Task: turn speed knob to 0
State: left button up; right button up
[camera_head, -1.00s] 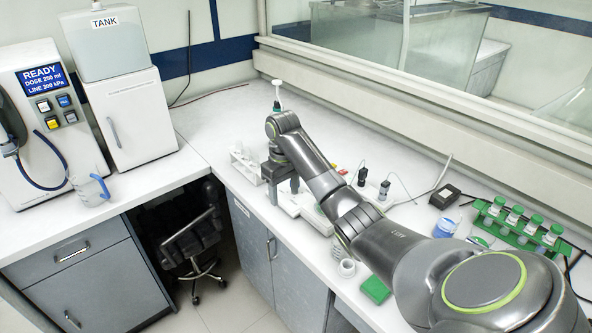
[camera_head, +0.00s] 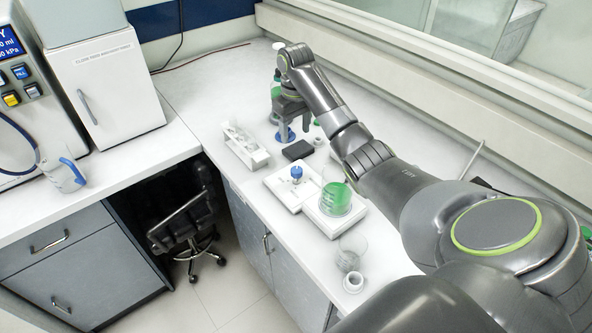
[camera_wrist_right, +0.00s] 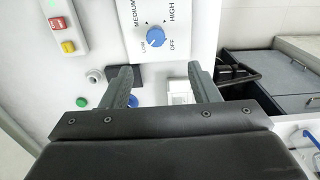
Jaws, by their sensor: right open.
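The blue knob (camera_wrist_right: 155,37) sits on a white panel (camera_wrist_right: 181,47) at the top of the right wrist view. The words LOW, MEDIUM, HIGH and OFF stand around it; I cannot tell for sure where its pointer aims. In the head view a blue knob (camera_head: 296,173) stands on a white plate left of the green beaker. My right gripper (camera_head: 285,137) is open, fingers down, beyond the knob. In the right wrist view its two fingers (camera_wrist_right: 161,76) are apart and empty, and the knob lies clear of them. My left gripper is out of view.
A beaker of green liquid (camera_head: 336,198) stands on a white device right of the knob. A tube rack (camera_head: 245,147), a dark block (camera_head: 298,150) and a green bottle (camera_head: 276,90) are close to the gripper. An empty glass (camera_head: 351,253) stands near the front edge.

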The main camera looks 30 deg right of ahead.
notch_tip(320, 180, down, 2)
send_over(297, 170)
notch_tip(297, 170, down, 7)
jog(key=shift+w+f+b, duration=0.1)
jog(key=shift+b, duration=0.25)
notch_tip(297, 170, down, 6)
jog(key=shift+r+p, duration=0.25)
jog(key=shift+p, duration=0.15)
jog(key=shift+f, duration=0.45)
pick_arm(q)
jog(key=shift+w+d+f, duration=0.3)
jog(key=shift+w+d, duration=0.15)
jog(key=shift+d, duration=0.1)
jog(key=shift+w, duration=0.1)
